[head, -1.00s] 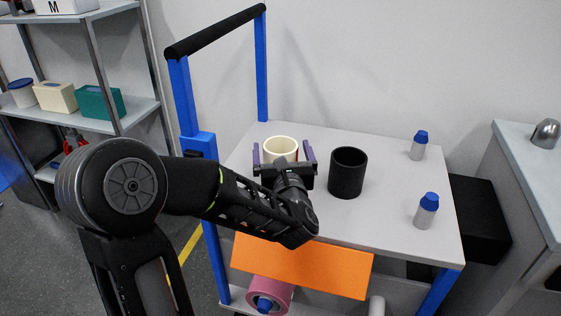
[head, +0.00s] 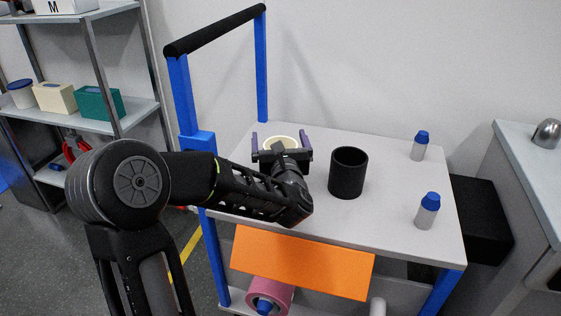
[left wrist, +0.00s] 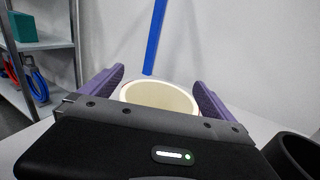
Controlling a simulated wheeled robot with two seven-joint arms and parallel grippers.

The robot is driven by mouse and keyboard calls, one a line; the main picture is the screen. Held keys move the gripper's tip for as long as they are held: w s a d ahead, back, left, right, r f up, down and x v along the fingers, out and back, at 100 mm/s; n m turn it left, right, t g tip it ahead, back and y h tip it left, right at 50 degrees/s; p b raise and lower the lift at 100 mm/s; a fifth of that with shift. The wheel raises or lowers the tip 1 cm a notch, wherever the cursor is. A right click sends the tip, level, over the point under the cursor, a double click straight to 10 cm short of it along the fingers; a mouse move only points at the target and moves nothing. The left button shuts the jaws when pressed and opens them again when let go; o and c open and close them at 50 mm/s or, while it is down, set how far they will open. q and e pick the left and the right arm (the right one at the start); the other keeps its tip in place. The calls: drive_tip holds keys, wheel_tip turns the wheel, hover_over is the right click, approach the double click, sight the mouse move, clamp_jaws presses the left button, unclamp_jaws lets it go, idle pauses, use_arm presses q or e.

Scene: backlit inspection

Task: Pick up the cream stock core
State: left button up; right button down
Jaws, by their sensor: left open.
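The cream stock core (head: 284,141) is a pale round hollow cylinder on the grey cart top. Its near side is hidden behind my left gripper in the head view. My left gripper (head: 280,138) is open, with one purple finger on each side of the core. In the left wrist view the core (left wrist: 160,97) shows its open rim between the two spread fingers (left wrist: 158,88). A gap shows between the rim and each finger there. My right gripper is not in view.
A black cylinder (head: 348,173) stands right of my left gripper. Two blue-capped bottles (head: 420,146) (head: 427,211) stand at the cart's right side. The cart's blue post (head: 262,70) and black handle (head: 215,31) rise at the left. The middle right of the top is clear.

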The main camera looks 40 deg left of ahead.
use_arm(q)
drive_tip(key=c, duration=1.5)
drive_tip(key=shift+r, duration=0.1)
wheel_tip(320, 180, up, 10)
drive_tip(key=p, duration=0.3)
idle(0.3)
